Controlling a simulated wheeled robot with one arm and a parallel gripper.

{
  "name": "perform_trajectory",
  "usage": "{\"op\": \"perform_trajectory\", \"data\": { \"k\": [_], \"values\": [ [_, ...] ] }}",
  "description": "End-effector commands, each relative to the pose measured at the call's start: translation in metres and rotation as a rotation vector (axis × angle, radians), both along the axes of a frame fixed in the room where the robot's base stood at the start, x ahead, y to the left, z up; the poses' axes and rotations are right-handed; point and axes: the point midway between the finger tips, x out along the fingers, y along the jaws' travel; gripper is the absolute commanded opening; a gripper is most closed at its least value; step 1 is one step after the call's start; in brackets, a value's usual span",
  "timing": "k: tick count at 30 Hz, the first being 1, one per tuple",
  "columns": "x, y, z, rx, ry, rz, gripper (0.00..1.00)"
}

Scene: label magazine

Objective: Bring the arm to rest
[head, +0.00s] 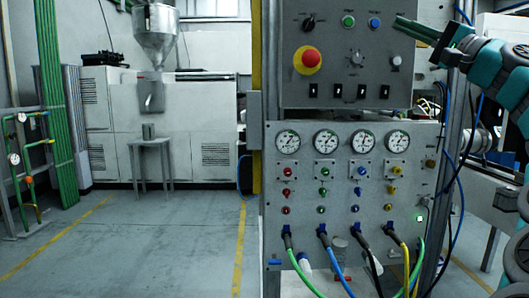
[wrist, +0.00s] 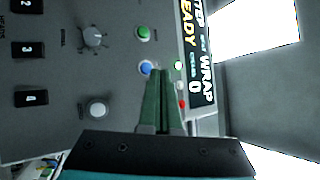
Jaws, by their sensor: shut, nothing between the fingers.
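My gripper (head: 418,30) is in front of the upper right part of the grey control panel (head: 290,88) in the head view. Its green fingers are together and empty. In the wrist view the gripper (wrist: 163,72) points at the panel, with its fingertips beside the blue button (wrist: 146,67). I cannot tell whether they touch it. The green button (wrist: 143,33) is just above in that view. In the head view the green button (head: 348,20) and blue button (head: 374,22) are left of the fingertips.
Below is a gauge panel (head: 270,160) with several coloured cables plugged in. A red emergency button (head: 308,59) sits on the upper panel. A lit display (wrist: 201,60) shows beside the fingers. Open floor (head: 190,240) lies left, with a small table (head: 150,143) and hopper machine (head: 157,35) behind.

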Motion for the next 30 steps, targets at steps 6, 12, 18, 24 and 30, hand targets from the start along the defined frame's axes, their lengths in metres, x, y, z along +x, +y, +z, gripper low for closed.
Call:
{"op": "perform_trajectory", "data": {
  "k": [6, 12, 18, 24, 30],
  "values": [
    [0.006, 0.047, -0.021, -0.079, 0.068, 0.053, 0.0],
    [0.007, 0.114, -0.062, -0.211, 0.165, 0.122, 0.0],
    [-0.015, 0.206, -0.144, -0.453, 0.304, 0.217, 0.0],
    [-0.063, 0.273, -0.257, -0.745, 0.455, 0.305, 0.0],
    [-0.13, 0.293, -0.376, -1.043, 0.602, 0.372, 0.0]
  ]
}}
